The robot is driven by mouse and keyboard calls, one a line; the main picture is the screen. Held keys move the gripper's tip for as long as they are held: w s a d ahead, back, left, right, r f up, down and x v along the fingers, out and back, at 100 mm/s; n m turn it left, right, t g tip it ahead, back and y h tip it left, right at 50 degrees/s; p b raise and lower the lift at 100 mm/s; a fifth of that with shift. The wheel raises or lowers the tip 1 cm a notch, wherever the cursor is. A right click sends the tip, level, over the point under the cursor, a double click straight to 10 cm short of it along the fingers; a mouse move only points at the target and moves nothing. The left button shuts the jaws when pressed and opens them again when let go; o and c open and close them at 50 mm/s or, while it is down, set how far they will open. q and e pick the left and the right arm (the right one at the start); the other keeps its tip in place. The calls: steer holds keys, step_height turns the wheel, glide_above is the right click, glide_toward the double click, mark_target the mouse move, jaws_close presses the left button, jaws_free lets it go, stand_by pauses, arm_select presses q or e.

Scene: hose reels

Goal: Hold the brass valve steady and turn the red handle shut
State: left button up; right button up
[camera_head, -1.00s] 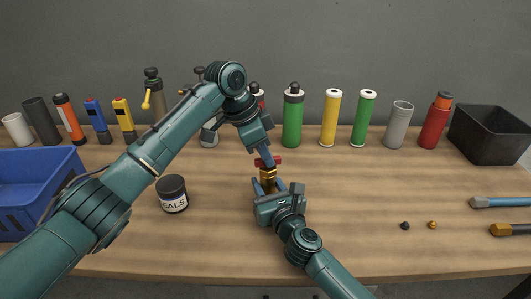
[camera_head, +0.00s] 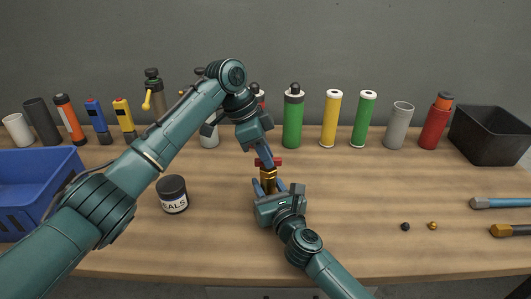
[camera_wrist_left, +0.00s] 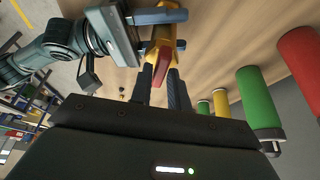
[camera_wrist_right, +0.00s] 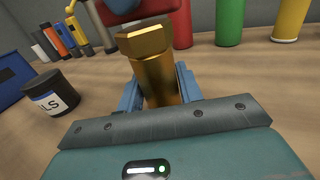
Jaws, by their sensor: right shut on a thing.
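The brass valve (camera_head: 268,181) stands upright above the middle of the table. My right gripper (camera_head: 270,189) is shut on its body from the front; the right wrist view shows the valve (camera_wrist_right: 155,75) between the blue fingers. The red handle (camera_head: 276,161) is on top of the valve. My left gripper (camera_head: 264,157) reaches down to the handle from above. In the left wrist view the handle (camera_wrist_left: 162,62) lies between the two dark fingers, which are apart; whether they press on it I cannot tell.
A dark jar labelled SEALS (camera_head: 172,194) stands left of the valve. A blue crate (camera_head: 40,175) is at far left, a black bin (camera_head: 490,135) at back right. Several bottles and cylinders line the back. Two small fittings (camera_head: 405,226) (camera_head: 433,225) and two tools (camera_head: 500,203) lie at right.

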arm_select(q)
steer(key=o, duration=0.3)
steer(key=v, duration=1.2)
steer(key=shift+a, duration=0.1)
arm_select(e)
steer(key=o, duration=1.3)
